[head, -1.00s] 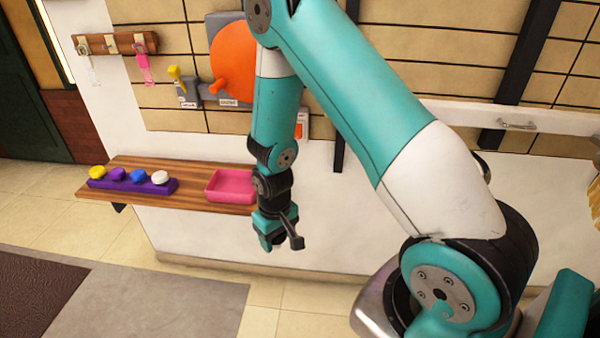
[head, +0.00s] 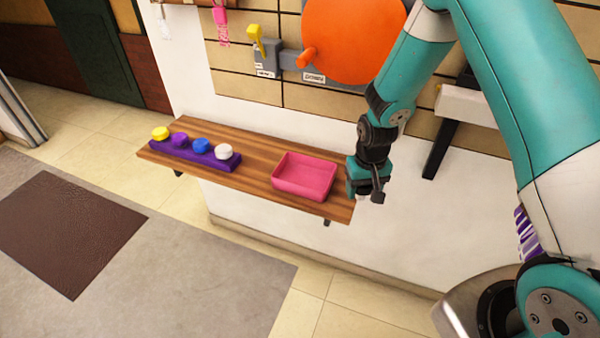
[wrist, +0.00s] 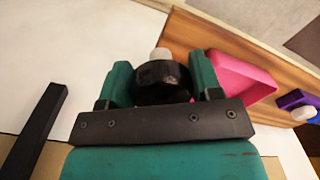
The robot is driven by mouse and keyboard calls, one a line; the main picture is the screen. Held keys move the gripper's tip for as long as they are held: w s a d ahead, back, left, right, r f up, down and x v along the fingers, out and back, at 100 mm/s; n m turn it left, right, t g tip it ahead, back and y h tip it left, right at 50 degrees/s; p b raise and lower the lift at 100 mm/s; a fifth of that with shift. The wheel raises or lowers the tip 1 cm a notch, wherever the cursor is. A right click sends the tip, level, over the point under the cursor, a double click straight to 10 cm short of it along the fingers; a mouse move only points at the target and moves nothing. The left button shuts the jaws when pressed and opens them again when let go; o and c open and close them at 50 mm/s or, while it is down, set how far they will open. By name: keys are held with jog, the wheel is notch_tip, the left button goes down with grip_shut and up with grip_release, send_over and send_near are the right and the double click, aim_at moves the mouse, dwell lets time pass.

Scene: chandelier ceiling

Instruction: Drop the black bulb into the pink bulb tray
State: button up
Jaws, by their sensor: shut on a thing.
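My gripper (wrist: 162,75) is shut on the black bulb (wrist: 162,82), which sits between its two teal fingers in the wrist view. A pale tip of the bulb sticks out beyond the fingers. In the head view my gripper (head: 365,185) is beside the right end of the wooden shelf, and the bulb cannot be made out there. The pink bulb tray (head: 303,178) stands on the shelf just left of my gripper and looks empty. In the wrist view the tray (wrist: 243,78) is to the right of the fingers.
The wooden shelf (head: 250,180) is fixed to the wall. A purple holder (head: 185,157) with yellow, purple, blue and white bulbs stands on its left part. Above are an orange disc (head: 352,40) and a yellow lever (head: 256,38). Shelf between holder and tray is clear.

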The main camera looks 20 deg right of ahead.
jog(key=w+a+f+m+b, duration=0.1)
jog(key=w+a+b, duration=0.2)
jog(key=w, duration=0.5)
notch_tip(320, 180, up, 2)
jog(key=m+b, duration=0.2)
jog(key=b, duration=0.1)
send_over(310, 182)
notch_tip(310, 182, down, 6)
jog(key=b, duration=0.4)
jog(key=shift+r, duration=0.25)
jog(key=o, duration=1.1)
jog(key=shift+c, duration=0.2)
jog(key=shift+r, duration=0.15)
notch_tip(310, 182, up, 7)
jog(key=shift+r+b, duration=0.2)
jog(key=shift+b, duration=0.15)
